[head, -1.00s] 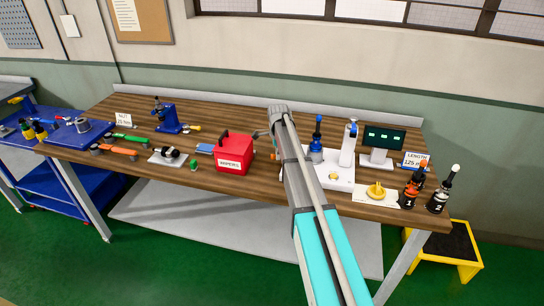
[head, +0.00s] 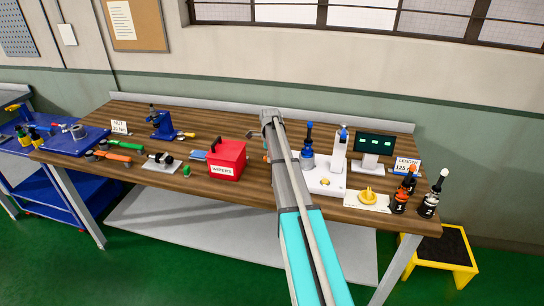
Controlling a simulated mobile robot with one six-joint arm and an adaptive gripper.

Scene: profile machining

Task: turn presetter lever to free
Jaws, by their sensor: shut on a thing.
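The presetter (head: 328,184) stands on the right half of the wooden bench in the head view. It has a white base, a white column (head: 340,155) and a dark tool with a blue top (head: 308,150) upright on it. Its lever cannot be made out. My arm crosses the middle of the view, in front of the presetter's left side. My gripper is hidden behind the arm, so its jaws and anything between them do not show. A bit of orange (head: 266,147) peeks out left of the arm, too small to identify.
A red wipers box (head: 227,160) stands close left of my arm. A monitor (head: 374,146), a length sign (head: 406,166), a yellow knob-like piece (head: 368,197) on a white card and two numbered holders (head: 400,195) are on the right. A yellow step (head: 437,262) is on the floor.

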